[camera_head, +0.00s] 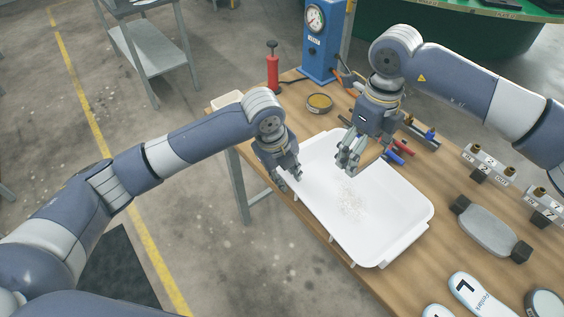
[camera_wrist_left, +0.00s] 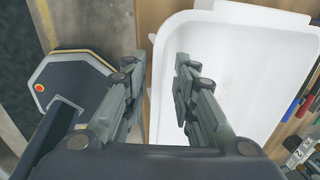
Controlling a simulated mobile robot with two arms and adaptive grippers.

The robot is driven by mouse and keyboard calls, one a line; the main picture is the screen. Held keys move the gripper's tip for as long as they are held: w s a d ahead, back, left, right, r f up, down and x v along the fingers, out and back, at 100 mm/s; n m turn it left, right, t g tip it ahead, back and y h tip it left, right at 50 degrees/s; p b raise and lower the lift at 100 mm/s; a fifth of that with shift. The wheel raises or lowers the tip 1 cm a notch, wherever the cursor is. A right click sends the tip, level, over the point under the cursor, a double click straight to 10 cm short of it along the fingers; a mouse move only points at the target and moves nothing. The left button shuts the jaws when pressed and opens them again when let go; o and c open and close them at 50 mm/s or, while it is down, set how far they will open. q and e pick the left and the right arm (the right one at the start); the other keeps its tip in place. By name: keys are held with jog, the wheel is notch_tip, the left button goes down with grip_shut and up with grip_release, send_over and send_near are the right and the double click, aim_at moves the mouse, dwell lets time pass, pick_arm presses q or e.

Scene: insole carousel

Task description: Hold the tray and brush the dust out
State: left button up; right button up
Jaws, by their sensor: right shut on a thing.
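The white tray (camera_head: 393,222) lies on the wooden bench, with a patch of pale dust (camera_head: 352,203) on its floor. My left gripper (camera_head: 286,176) is at the tray's left rim. In the left wrist view the tray (camera_wrist_left: 235,75) shows too, and the fingers of my left gripper (camera_wrist_left: 155,75) stand apart, one outside the wall and one over the inside. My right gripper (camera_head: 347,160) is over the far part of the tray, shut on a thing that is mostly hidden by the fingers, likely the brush.
A blue gauge stand (camera_head: 322,45), a red pump (camera_head: 272,68) and a round tin (camera_head: 320,103) stand behind the tray. Red and blue tools lie at its right. A grey pad (camera_head: 487,230) and insoles (camera_head: 480,300) lie at the front right.

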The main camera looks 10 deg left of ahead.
aim_at(288, 181)
pick_arm(q)
jog(key=shift+x, duration=1.9)
grip_shut()
